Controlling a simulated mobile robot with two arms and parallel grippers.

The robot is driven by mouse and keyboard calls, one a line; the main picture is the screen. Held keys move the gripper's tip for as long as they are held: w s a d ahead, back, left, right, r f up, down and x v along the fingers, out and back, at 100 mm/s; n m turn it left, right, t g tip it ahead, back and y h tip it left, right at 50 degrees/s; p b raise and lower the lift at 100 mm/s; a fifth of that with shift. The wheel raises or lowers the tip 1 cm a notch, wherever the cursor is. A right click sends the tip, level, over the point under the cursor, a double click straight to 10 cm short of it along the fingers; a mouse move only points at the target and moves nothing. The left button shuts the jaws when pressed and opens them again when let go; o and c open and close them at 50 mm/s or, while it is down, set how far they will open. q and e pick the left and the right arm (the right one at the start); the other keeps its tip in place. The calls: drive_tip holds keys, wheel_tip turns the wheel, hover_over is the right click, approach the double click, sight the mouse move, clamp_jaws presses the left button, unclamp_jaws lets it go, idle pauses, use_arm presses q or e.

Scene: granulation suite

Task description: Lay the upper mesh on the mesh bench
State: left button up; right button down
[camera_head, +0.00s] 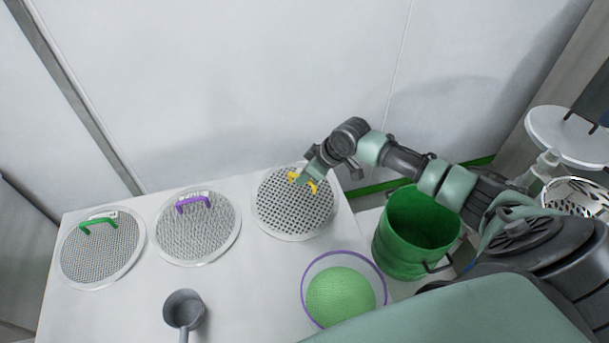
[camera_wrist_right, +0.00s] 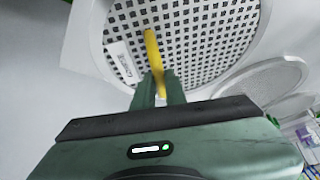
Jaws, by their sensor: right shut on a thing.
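A round mesh disc with large square holes, a pale rim and a yellow handle (camera_head: 290,215) is at the right end of the white mesh bench (camera_head: 240,290). My right gripper (camera_head: 306,180) is shut on the yellow handle (camera_wrist_right: 153,55). The same coarse mesh (camera_wrist_right: 200,35) fills the upper part of the right wrist view, with a small white label beside the handle. The disc looks flat on or just above the bench top; I cannot tell if it touches. My left gripper is not in view.
A mesh with a purple handle (camera_head: 198,238) and one with a green handle (camera_head: 100,255) lie to the left. A grey scoop (camera_head: 184,308), a purple-rimmed bowl of green granules (camera_head: 340,295) and a green drum (camera_head: 400,255) stand nearer. A wall is behind.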

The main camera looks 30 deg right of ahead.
drive_tip(key=shift+f+b, duration=0.35)
drive_tip(key=shift+f, duration=0.35)
drive_tip(key=c, duration=1.4)
unclamp_jaws()
drive_tip(key=shift+o, duration=0.2)
drive_tip(key=b+v, duration=0.1)
drive_tip(key=v, duration=0.7)
drive_tip(key=shift+f, duration=0.1)
